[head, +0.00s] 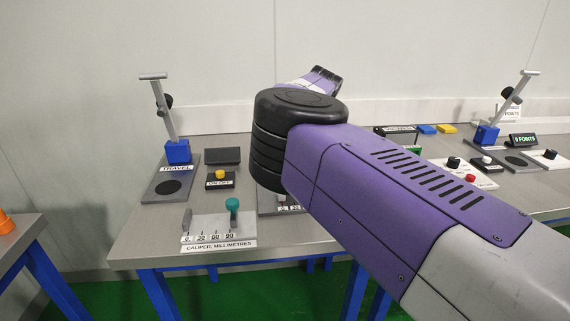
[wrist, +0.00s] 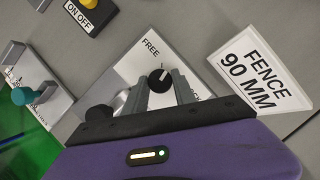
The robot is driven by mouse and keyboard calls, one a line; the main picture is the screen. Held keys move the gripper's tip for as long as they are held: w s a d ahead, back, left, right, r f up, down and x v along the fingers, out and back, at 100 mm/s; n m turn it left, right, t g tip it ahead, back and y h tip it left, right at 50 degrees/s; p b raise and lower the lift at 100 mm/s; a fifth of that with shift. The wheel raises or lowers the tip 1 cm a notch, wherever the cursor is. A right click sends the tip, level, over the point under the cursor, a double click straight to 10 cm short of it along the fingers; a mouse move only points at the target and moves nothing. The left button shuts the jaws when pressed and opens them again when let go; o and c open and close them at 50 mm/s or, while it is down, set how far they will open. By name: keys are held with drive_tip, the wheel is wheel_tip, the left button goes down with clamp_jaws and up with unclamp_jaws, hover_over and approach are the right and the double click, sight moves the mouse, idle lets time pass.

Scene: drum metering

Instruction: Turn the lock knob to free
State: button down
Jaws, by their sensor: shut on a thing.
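In the wrist view my gripper (wrist: 161,86) is closed around the black round lock knob (wrist: 159,77), one finger on each side. The knob sits on a white plate (wrist: 135,66) with FREE printed on one side and LOCK, partly covered by a finger, on the other. A small pale mark shows on the knob; which label it points to I cannot tell for sure. In the head view my arm hides the gripper and knob; only an edge of the plate's station (head: 268,207) shows.
A sign reading FENCE 90 MM (wrist: 262,70) stands beside the knob plate. The caliper plate (head: 215,228) with a teal knob (head: 232,204) is to the left, near the table's front edge. An ON OFF box (head: 219,180) with a yellow button sits behind it.

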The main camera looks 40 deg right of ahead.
drive_tip(key=n+y+p, duration=0.1)
drive_tip(key=n, duration=0.2)
drive_tip(key=shift+d+r, duration=0.1)
drive_tip(key=shift+r, duration=0.05)
drive_tip(key=shift+w+n+g+y+p, duration=0.1)
drive_tip(key=shift+n+g+y+p, duration=0.6)
drive_tip(key=shift+n, duration=1)
drive_tip(key=c, duration=1)
unclamp_jaws()
drive_tip(key=shift+p+v, duration=0.4)
drive_tip(key=shift+v, duration=3.4)
